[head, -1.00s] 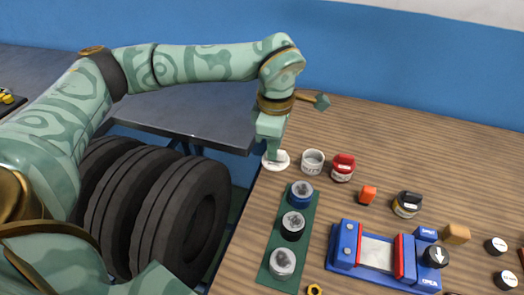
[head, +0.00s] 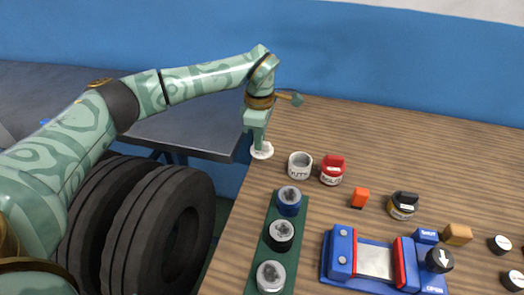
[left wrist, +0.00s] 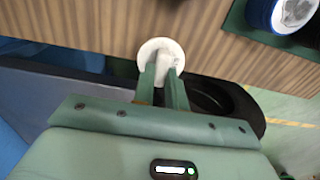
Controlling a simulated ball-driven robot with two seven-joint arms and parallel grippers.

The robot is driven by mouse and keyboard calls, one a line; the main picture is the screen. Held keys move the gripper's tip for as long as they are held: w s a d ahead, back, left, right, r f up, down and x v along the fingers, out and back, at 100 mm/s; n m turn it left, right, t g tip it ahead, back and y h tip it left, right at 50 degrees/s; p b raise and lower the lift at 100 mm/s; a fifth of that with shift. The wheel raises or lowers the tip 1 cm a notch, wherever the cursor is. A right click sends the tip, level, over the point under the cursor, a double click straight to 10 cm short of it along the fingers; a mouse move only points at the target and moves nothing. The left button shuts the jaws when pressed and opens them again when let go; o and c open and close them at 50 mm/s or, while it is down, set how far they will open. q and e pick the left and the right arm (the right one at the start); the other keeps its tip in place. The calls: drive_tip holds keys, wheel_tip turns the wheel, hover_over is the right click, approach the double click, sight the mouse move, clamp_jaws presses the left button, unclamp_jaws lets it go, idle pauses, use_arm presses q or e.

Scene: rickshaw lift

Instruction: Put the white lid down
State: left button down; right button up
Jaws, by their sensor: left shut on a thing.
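The white lid (head: 262,152) is a round disc with a raised grip, at the far left edge of the wooden table, left of an open white jar (head: 300,167). My left gripper (head: 259,143) points down and is shut on the lid's grip. In the left wrist view the lid (left wrist: 153,47) shows between the gripper's fingertips (left wrist: 164,72), with the table edge just below it. I cannot tell whether the lid touches the tabletop. My right gripper is not in view.
A red-lidded jar (head: 332,171), an orange block (head: 360,198) and a black-lidded jar (head: 403,206) stand to the right. Several jars sit on a green strip (head: 262,250) in front. A blue vise (head: 342,262) is nearby. Black tyres (head: 165,235) stand left. The table's back is clear.

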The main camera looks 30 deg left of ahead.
use_arm(q)
drive_tip(key=shift+w+a+f, duration=0.15)
drive_tip(key=shift+w+f, duration=0.3)
drive_tip(key=shift+f, duration=0.05)
drive_tip(key=f+b, duration=0.1)
drive_tip(key=f, duration=0.1)
drive_tip(key=f+b, duration=0.1)
drive_tip(key=f, duration=0.1)
drive_tip(key=shift+w+a, duration=0.1)
drive_tip(key=shift+w, duration=0.1)
drive_tip(key=shift+r, duration=0.25)
drive_tip(key=c, duration=1.4)
unclamp_jaws()
drive_tip(key=shift+f, duration=0.15)
drive_tip(key=shift+c, duration=0.2)
wheel_tip(320, 180, up, 12)
drive_tip(key=p, duration=0.4)
drive_tip(key=shift+r, duration=0.2)
